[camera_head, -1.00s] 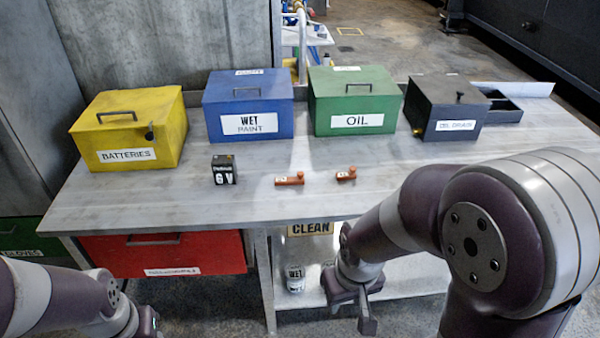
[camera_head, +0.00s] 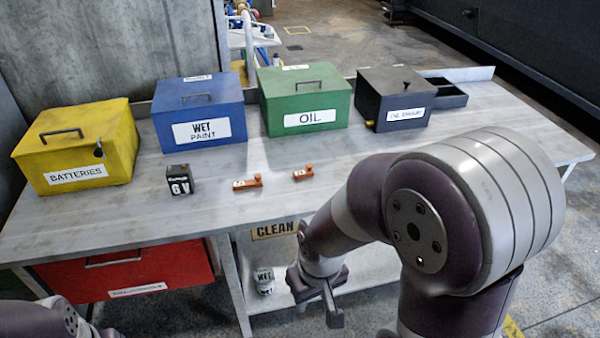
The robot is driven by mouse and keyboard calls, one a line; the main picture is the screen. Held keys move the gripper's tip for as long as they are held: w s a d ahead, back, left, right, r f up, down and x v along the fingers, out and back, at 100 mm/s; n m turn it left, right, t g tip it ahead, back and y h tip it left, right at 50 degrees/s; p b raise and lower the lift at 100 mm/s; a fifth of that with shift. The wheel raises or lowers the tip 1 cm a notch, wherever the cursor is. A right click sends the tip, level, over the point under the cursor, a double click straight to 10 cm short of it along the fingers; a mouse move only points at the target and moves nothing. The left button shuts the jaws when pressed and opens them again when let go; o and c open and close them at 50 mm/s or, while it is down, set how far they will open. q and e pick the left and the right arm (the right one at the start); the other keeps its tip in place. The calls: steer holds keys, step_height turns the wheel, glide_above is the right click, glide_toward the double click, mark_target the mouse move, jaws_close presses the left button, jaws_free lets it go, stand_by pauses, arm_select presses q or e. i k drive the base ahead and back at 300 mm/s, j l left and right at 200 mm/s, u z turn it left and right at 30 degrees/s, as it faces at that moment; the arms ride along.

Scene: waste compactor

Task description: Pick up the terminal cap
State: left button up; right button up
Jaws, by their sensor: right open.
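Two small orange-red terminal caps lie on the grey workbench (camera_head: 340,185) near its front edge. One terminal cap (camera_head: 249,184) is left of centre; the other terminal cap (camera_head: 303,173) is just to its right. Each has a raised knob at its right end and a small pale label. My right gripper (camera_head: 333,308) is open and empty, hanging in front of the bench and below the level of its top, apart from both caps. Part of my left arm shows at the bottom left; its fingers are out of the picture.
A black 6V battery (camera_head: 180,179) stands left of the caps. Behind are a yellow batteries box (camera_head: 85,140), blue wet paint box (camera_head: 200,110), green oil box (camera_head: 305,98) and dark box (camera_head: 395,98). A red drawer (camera_head: 130,272) and lower shelf (camera_head: 375,285) are below.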

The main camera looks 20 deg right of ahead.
mark_target(309, 171)
steer(key=i+j+z, duration=0.15)
steer(key=i, duration=0.25)
steer(key=i+j+z, duration=0.15)
steer(key=i, duration=0.25)
steer(key=i+j+z, duration=0.2)
steer(key=i, duration=0.2)
steer(key=i+l, duration=0.05)
